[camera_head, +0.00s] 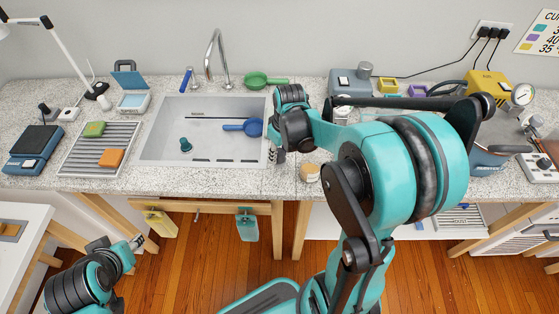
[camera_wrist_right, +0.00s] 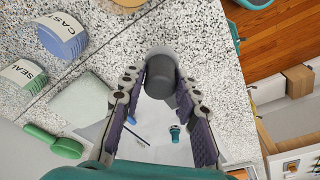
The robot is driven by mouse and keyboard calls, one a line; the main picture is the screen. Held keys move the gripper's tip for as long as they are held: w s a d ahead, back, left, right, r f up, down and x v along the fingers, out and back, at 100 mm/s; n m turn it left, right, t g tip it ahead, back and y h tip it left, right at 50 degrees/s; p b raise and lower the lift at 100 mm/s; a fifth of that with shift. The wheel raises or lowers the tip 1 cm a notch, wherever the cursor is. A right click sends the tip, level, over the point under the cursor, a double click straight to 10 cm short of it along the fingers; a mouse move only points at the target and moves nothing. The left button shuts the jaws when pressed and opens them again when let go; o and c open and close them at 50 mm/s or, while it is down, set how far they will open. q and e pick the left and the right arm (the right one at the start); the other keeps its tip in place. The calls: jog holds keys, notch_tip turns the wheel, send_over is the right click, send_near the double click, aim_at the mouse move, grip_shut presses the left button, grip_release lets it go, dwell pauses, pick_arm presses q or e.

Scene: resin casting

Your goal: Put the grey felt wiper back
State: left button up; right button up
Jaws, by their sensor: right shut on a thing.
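My right gripper (camera_head: 277,155) is over the counter by the sink's right edge. It also shows in the right wrist view (camera_wrist_right: 160,85), its fingers shut on a dark grey cylinder (camera_wrist_right: 162,75) with a lighter rounded end. This looks like the grey felt wiper, though its felt cannot be made out. In the head view my arm and fingers mostly hide it. My left gripper (camera_head: 137,243) is low at the left in front of the counter, apart from everything; its jaw gap is unclear.
The sink (camera_head: 215,112) holds a blue scoop (camera_head: 252,127) and a teal plug (camera_head: 185,145). A yellow hanging piece (camera_head: 161,223) and a teal one (camera_head: 248,227) flank a bare peg (camera_head: 196,217) on the front rail. The wrist view shows CAST (camera_wrist_right: 62,37) and SEAL (camera_wrist_right: 22,78) containers.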

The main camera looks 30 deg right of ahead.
aim_at(279, 160)
notch_tip(279, 160, down, 4)
jog(key=shift+r+b, duration=0.2)
jog(key=shift+b, duration=0.5)
jog(key=shift+r, duration=0.1)
jog(key=o, duration=1.1)
